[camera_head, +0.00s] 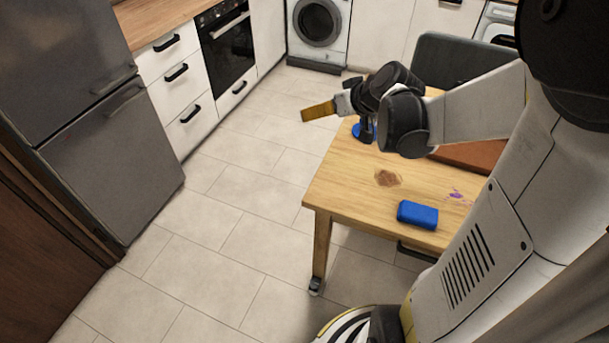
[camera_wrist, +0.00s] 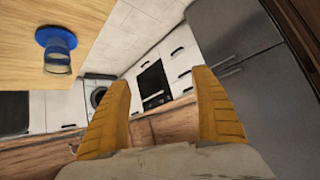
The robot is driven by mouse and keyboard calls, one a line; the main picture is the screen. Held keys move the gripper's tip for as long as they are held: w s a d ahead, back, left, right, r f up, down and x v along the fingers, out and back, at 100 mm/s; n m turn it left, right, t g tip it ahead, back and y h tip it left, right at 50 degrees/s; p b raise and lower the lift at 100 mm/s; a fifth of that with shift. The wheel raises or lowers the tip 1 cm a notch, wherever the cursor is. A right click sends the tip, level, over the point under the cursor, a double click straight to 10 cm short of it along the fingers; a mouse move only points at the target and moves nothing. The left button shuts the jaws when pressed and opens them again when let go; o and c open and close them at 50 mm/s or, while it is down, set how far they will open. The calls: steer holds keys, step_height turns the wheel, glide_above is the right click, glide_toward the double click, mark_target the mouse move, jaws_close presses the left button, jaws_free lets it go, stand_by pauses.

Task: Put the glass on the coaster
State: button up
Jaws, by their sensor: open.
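The blue round coaster (camera_wrist: 46,37) lies on the wooden table (camera_wrist: 110,8) in the wrist view, which is tilted nearly upside down. The clear, bluish glass (camera_wrist: 57,62) stands upright on the coaster. In the head view the coaster (camera_head: 356,131) shows at the table's far left part, and my arm partly covers the glass there. My gripper (camera_head: 306,115) is open, its yellow fingers beyond the table's left edge, over the floor. In the wrist view the space between the fingers (camera_wrist: 160,80) is empty, and the glass is apart from them, off to the left.
A blue block (camera_head: 418,215) lies on the table near its front edge, with a brown patch (camera_head: 388,178) and purple marks (camera_head: 456,195) nearby. A grey chair (camera_head: 452,60) stands behind the table. The tiled floor (camera_head: 230,190) left of it is clear up to the fridge (camera_head: 110,150).

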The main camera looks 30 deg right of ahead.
steer(key=s+a+r+g+h, duration=0.1)
steer(key=s+a+r+g, duration=0.1)
steer(key=s+a, duration=1.3)
steer(key=s, duration=0.4)
steer(key=shift+a+h, duration=0.3)
steer(key=shift+r, duration=0.1)
